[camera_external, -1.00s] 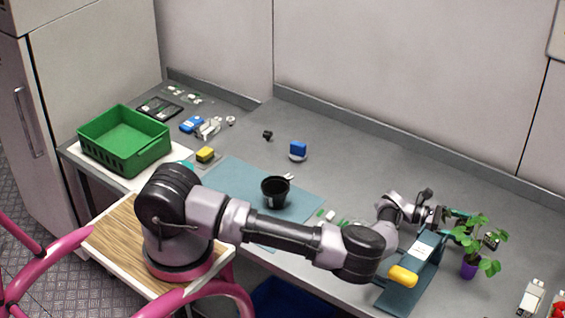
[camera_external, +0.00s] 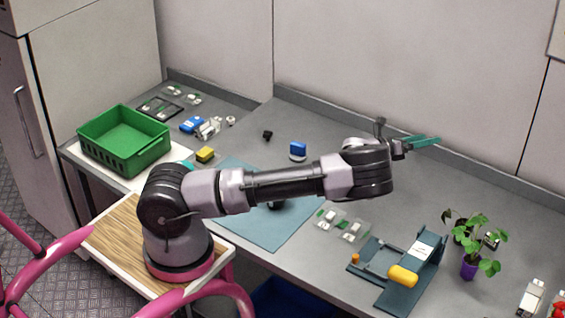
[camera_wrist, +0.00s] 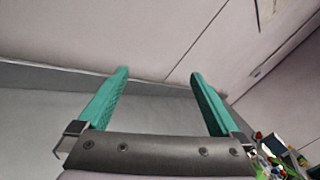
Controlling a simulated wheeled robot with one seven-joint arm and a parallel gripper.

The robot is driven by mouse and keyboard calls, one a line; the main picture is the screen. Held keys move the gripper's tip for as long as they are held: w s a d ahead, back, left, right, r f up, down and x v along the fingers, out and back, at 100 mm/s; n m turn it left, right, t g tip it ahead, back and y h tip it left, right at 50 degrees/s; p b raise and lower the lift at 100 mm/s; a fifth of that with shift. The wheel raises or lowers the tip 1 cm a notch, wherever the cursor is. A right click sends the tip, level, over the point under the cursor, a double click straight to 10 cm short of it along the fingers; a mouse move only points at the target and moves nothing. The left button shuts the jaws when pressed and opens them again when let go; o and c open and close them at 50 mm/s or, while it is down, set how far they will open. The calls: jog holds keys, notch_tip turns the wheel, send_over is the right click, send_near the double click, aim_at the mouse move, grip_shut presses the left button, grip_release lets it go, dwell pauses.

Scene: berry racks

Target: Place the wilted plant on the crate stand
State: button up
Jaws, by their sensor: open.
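A leafy plant in a purple pot (camera_external: 469,267) stands upright on the bench at the right. Its leaves are mostly green, with a dark, drooping one on the left. A green crate (camera_external: 121,146) sits at the bench's left end on a pale white surface (camera_external: 178,153); I cannot tell whether this is the crate stand. My gripper (camera_external: 428,142) is raised toward the back wall, above and left of the plant, apart from it. In the wrist view its two green fingers (camera_wrist: 158,75) are spread with nothing between them.
A blue-grey fixture (camera_external: 405,287) with a yellow cylinder stands left of the plant. A blue mat (camera_external: 240,178) bears a dark pot, mostly hidden behind my arm. Small items lie along the back left. The back middle of the bench is fairly clear.

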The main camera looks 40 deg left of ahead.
jog(key=a+r+n+y, duration=0.5)
jog(key=a+n, duration=0.3)
jog(key=a, duration=0.3)
jog(key=a+r+n+y, duration=0.5)
jog(key=a+n, duration=0.3)
jog(key=a, duration=0.2)
jog(key=s+a+r+n+g, duration=0.3)
jog(key=s+a+r+n, duration=0.5)
jog(key=s+a, duration=0.15)
jog(key=s+a+r+n+g+y, duration=0.1)
jog(key=s+r+n, duration=0.1)
jog(key=s, duration=1)
jog(key=s+a+r+n+g, duration=0.2)
jog(key=s+r+n, duration=0.1)
jog(key=s, duration=1)
jog(key=s+a+r+n+g+y, duration=0.1)
jog(key=s+r+n, duration=0.2)
jog(key=s, duration=0.9)
jog(key=shift+s+a+n+g+y, duration=0.3)
jog(key=shift+s+a+n, duration=0.05)
jog(key=shift+n, duration=0.35)
jog(key=shift+r, duration=0.15)
